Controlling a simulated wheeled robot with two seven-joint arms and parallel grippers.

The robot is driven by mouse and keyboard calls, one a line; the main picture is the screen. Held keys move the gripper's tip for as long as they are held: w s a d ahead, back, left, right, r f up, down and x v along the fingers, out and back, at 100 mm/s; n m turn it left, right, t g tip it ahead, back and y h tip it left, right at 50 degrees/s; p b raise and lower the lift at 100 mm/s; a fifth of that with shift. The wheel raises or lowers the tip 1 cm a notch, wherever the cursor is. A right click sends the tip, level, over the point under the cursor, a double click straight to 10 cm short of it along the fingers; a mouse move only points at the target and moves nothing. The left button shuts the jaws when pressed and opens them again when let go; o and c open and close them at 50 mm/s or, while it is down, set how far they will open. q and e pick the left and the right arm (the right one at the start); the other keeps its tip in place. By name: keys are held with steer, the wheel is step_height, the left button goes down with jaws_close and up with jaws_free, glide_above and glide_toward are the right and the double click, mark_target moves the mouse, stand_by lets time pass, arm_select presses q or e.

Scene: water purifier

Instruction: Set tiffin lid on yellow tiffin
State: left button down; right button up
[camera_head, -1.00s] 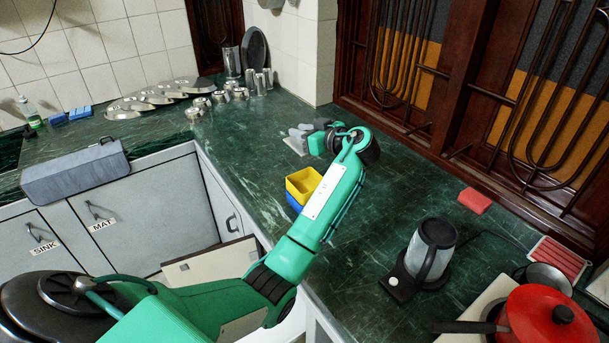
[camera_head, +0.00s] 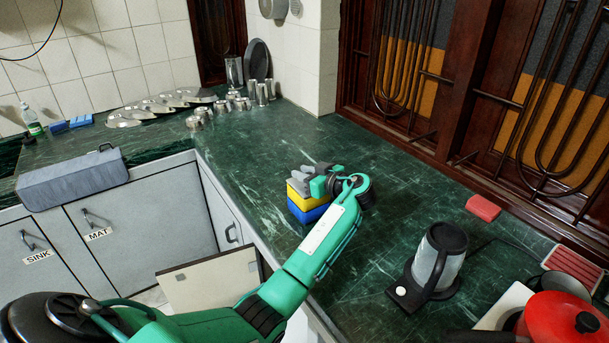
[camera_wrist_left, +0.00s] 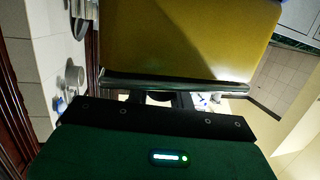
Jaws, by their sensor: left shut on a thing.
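The yellow tiffin (camera_head: 298,191) sits stacked on a blue box (camera_head: 306,212) on the green counter, near its front edge. It fills the top of the left wrist view (camera_wrist_left: 185,35). My left gripper (camera_head: 303,178) is at the top of the yellow tiffin, shut on a thin grey piece that I take to be the tiffin lid. In the left wrist view the lid (camera_wrist_left: 175,86) shows as a thin dark strip across the fingers, next to the yellow wall. The gripper hides part of the tiffin's top, so I cannot tell whether the lid touches it. My right gripper is not in view.
A kettle (camera_head: 440,259), a red block (camera_head: 483,208) and a red pot (camera_head: 565,318) stand to the right. Steel cups (camera_head: 262,93) and plates (camera_head: 160,107) are at the back left. The counter behind the tiffin is clear.

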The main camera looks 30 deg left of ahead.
arm_select(q)
steer(key=shift+f, duration=0.15)
steer(key=c, duration=1.2)
jaws_free()
steer(key=shift+c, duration=0.2)
